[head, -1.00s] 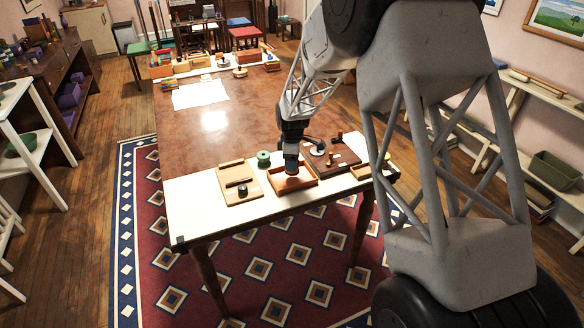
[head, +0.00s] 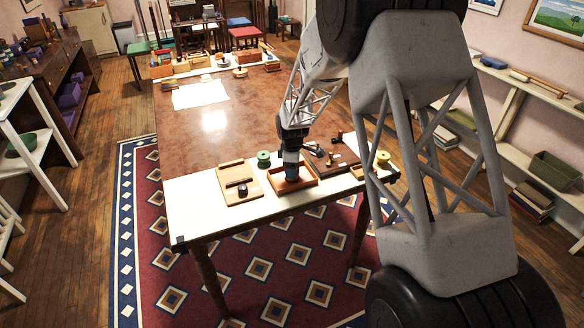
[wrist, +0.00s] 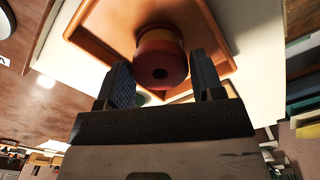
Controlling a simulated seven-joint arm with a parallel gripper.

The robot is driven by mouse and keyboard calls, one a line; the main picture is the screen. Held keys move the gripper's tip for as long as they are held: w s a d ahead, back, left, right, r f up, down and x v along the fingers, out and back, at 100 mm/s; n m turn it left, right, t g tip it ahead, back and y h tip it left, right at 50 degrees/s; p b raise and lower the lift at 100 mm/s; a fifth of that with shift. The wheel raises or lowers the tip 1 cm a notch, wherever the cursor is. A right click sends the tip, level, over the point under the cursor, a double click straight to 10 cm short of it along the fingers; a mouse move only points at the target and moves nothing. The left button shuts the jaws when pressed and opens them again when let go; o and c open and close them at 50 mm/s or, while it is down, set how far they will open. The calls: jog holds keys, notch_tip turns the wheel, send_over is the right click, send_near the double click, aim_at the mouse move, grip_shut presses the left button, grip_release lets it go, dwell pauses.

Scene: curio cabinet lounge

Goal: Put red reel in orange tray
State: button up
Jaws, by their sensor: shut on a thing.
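The orange tray (head: 304,187) sits on the pale near strip of the table, and its rim fills the upper part of the wrist view (wrist: 98,28). My gripper (head: 291,178) points down over the tray's inside. In the wrist view, my gripper (wrist: 163,80) is shut on the red reel (wrist: 160,66), with one finger at each side. The reel lies within the tray's outline there. I cannot tell whether it touches the tray floor. In the head view the reel is hidden by my gripper.
A green reel (head: 263,159) stands just left of the tray, and a yellow reel (head: 383,158) stands to the right. A light wooden board (head: 232,175) with a dark knob (head: 243,190) lies left. A brown board (head: 345,155) with small parts lies right.

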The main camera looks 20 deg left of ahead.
jog(key=shift+f, duration=0.1)
jog(key=o, duration=1.3)
notch_tip(320, 180, up, 12)
dwell(0.7)
